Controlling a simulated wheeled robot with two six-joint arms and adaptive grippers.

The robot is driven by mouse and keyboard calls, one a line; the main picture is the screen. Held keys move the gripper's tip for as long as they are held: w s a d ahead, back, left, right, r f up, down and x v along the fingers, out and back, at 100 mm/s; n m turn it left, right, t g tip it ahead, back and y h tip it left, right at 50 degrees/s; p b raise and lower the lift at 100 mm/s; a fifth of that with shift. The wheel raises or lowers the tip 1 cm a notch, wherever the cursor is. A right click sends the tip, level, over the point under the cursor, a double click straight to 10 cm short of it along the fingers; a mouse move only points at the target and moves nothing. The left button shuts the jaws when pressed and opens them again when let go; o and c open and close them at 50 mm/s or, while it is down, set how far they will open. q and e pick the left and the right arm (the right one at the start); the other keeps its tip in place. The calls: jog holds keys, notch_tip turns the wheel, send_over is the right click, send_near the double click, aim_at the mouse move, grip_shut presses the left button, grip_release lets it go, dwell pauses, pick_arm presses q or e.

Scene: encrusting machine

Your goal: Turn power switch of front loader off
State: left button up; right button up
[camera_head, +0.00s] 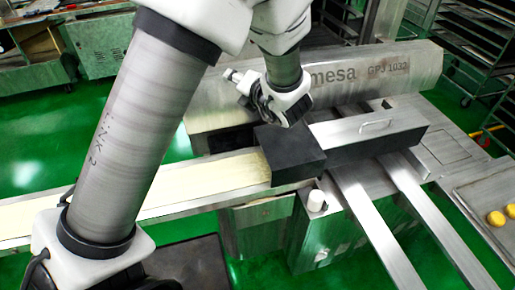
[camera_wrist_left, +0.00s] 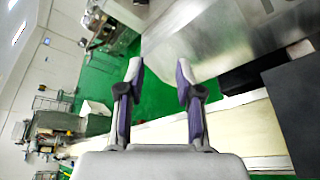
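A dark block-shaped housing (camera_head: 290,155) sits at the belt's right end. I cannot make out a power switch for certain in either view. My left gripper (camera_head: 238,86) is above the belt, in front of the steel cover, pointing left. In the left wrist view its two fingers (camera_wrist_left: 158,72) are apart with nothing between them. The steel cover (camera_wrist_left: 220,35) and belt (camera_wrist_left: 240,128) show beyond them. My right gripper is not in view.
A white cylinder (camera_head: 316,201) stands on the machine's front side. Two steel rails (camera_head: 385,235) run toward the lower right. Racks (camera_head: 480,50) stand behind. Green floor (camera_head: 35,140) is open at the left.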

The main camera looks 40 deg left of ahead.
pick_arm(q)
jog(key=d+f+m+h, duration=0.1)
jog(key=f+m+h, duration=0.1)
jog(key=f+m, duration=0.6)
jog(key=s+d+f+m+t+h+p, duration=0.1)
jog(key=d+f+m+h, duration=0.1)
jog(key=f+m, duration=0.6)
jog(key=shift+f+h, duration=0.2)
jog(key=shift+h, duration=0.5)
jog(key=shift+r, duration=0.1)
